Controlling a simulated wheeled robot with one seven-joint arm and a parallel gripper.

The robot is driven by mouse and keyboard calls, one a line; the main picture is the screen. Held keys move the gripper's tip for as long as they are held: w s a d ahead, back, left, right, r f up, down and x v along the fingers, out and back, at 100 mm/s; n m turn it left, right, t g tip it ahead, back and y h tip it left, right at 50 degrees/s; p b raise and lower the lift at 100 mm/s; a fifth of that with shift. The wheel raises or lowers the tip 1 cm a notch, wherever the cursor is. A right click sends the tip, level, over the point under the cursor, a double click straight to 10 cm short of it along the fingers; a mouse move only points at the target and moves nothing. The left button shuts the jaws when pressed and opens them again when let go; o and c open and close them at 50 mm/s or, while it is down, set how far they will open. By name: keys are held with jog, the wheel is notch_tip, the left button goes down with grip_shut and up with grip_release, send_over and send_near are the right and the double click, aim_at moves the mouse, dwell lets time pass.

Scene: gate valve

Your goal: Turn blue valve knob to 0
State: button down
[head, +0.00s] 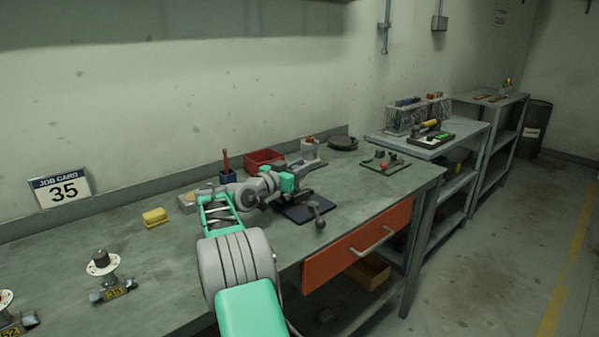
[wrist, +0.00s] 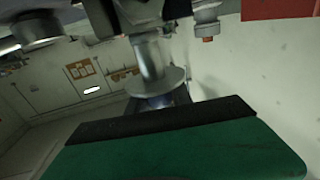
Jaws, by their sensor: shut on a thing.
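In the wrist view, the blue valve knob (wrist: 160,102) shows only as a small bluish part below a round metal disc (wrist: 150,82) on a stem. The dark-edged green finger (wrist: 165,130) of my gripper hides most of it. My gripper is shut on this knob. In the head view, my gripper (head: 295,190) is over the middle of the bench, by a dark mat (head: 297,213). My own wrist hides the knob there, and I cannot read its setting.
Two other valves stand on the bench at left, one with a white disc (head: 101,263). A lever with a round end (head: 319,222) stands close right of my gripper.

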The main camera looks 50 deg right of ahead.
jog(key=shift+s+m+g+p, duration=0.15)
jog(key=shift+m+g+p, duration=0.65)
jog(key=shift+g, duration=0.4)
jog(key=shift+s+g+y, duration=0.1)
jog(key=shift+g+y, duration=0.2)
jog(key=shift+g, duration=0.2)
jog(key=shift+s+f+m, duration=0.1)
jog(key=shift+m, duration=0.3)
jog(key=c, duration=1.1)
grip_release()
jog(key=shift+c, duration=0.2)
